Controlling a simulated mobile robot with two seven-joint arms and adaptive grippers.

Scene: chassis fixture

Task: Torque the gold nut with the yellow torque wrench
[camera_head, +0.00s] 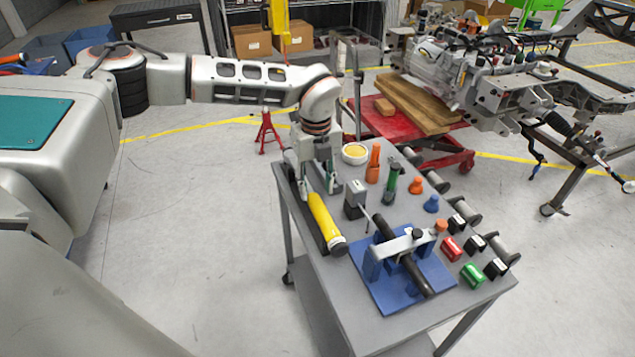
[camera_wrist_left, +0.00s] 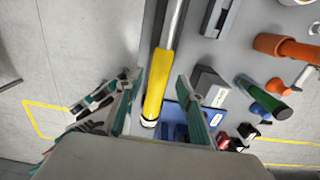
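The yellow torque wrench (camera_head: 325,222) lies near the left edge of the grey cart, its yellow handle toward the front. My left gripper (camera_head: 317,183) points down over it. In the left wrist view the wrench's yellow handle (camera_wrist_left: 157,85) shows between the two spread fingers of my left gripper (camera_wrist_left: 155,98), with gaps on both sides. The wrench's silver shaft runs toward the top of that view. I cannot make out the gold nut in either view. My right gripper is not in view.
The cart (camera_head: 378,334) also carries a blue fixture (camera_head: 385,291) with a black bar, a white bowl (camera_head: 355,150), an orange tool (camera_head: 373,163), a green-handled tool (camera_head: 391,183) and several small coloured pieces. The chassis (camera_head: 520,100) stands behind, beside a red lift table (camera_head: 420,146).

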